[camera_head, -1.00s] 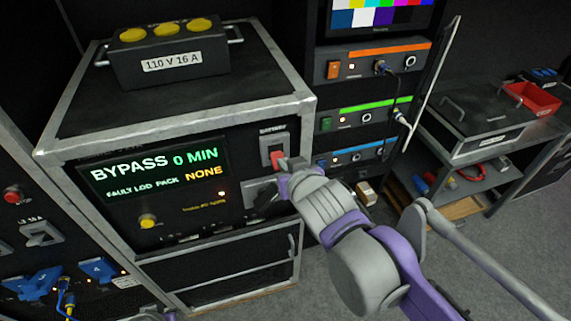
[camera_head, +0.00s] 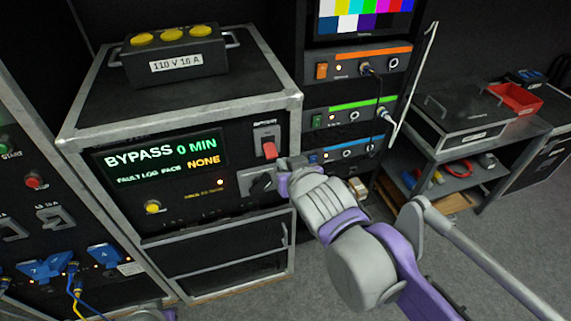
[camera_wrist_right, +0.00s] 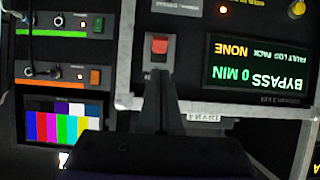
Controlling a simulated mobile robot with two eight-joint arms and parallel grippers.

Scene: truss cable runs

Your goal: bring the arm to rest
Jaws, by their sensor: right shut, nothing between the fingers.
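My right arm comes in from the lower right in the head view. Its dark gripper (camera_head: 264,184) is in front of the power unit's front panel, just below the red switch (camera_head: 269,150). In the right wrist view, which shows the scene upside down, the fingers (camera_wrist_right: 160,80) are together with nothing between them. The red switch also shows there (camera_wrist_right: 159,45), just beyond the fingertips and apart from them in the picture. The gap in depth to the panel cannot be told. The unit's display (camera_head: 160,160) reads BYPASS 0 MIN and NONE. My left gripper is not in view.
A black box with yellow caps (camera_head: 175,60) sits on the case. A rack (camera_head: 358,88) with a colour-bar monitor stands behind my arm. A cart (camera_head: 460,175) with a red tray (camera_head: 518,98) is at right. Blue plugs (camera_head: 45,268) and cables are at lower left. The right floor is open.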

